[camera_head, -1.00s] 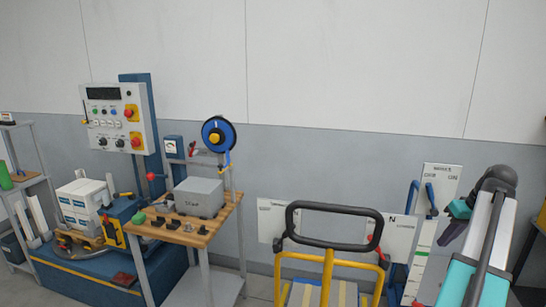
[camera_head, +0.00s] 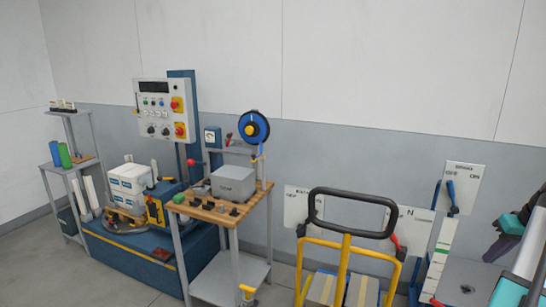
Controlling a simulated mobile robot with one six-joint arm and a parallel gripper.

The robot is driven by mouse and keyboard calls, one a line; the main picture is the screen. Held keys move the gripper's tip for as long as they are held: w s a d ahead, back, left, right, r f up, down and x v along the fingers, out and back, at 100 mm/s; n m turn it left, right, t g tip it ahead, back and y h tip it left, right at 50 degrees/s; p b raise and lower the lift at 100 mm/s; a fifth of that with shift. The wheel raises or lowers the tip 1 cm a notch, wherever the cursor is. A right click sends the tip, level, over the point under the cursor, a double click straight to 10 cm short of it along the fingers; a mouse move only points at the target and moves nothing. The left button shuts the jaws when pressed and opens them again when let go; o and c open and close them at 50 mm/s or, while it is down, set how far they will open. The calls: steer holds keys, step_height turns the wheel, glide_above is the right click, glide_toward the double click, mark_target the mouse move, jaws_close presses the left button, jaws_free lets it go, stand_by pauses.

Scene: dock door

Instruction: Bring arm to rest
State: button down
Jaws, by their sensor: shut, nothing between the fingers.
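My arm shows at the right edge of the head view, with its white and teal link running up from the bottom right corner. My gripper (camera_head: 503,247) is the dark, tapering piece hanging off the teal part at the right edge. It is shut with nothing in it and touches nothing that I can see. Part of the arm is cut off by the picture's edge.
A yellow trolley with a black handle (camera_head: 314,208) stands in front, carrying boxes (camera_head: 322,288). A wooden-topped bench (camera_head: 205,214) holds a grey box (camera_head: 233,182). Behind it are a control panel (camera_head: 160,108) and shelves (camera_head: 72,165). A lever board (camera_head: 462,190) stands at the right.

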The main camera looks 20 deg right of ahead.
steer(key=w+a+f+n+g+y, duration=0.2)
steer(key=w+a+f+n+y, duration=0.1)
steer(key=w+a+f, duration=1.15)
steer(key=w+a+f+n+g+y, duration=0.1)
steer(key=w+a+f+g, duration=0.1)
steer(key=a+f, duration=0.8)
steer(key=w+a+f+n+g, duration=0.1)
steer(key=w+a+f+n, duration=0.1)
steer(key=a+f, duration=0.8)
steer(key=s+a+f+g, duration=0.1)
steer(key=s+a+f, duration=0.2)
steer(key=a+f, duration=0.3)
steer(key=s+a+f+n+g, duration=0.1)
steer(key=s+a+f+g, duration=0.2)
steer(key=a, duration=0.5)
steer(key=s+a+f, duration=0.4)
steer(key=a+f, duration=0.1)
steer(key=a, duration=0.2)
steer(key=s+a+f+m+h, duration=0.1)
steer(key=s+a+f+h, duration=0.1)
steer(key=s+f, duration=0.3)
steer(key=s+a+f+m+h, duration=0.1)
steer(key=s+f, duration=0.4)
steer(key=s, duration=0.7)
steer(key=shift+s+a+f+g+h, duration=0.2)
steer(key=shift+s+a+g+h, duration=0.2)
steer(key=shift+a+h, duration=0.45)
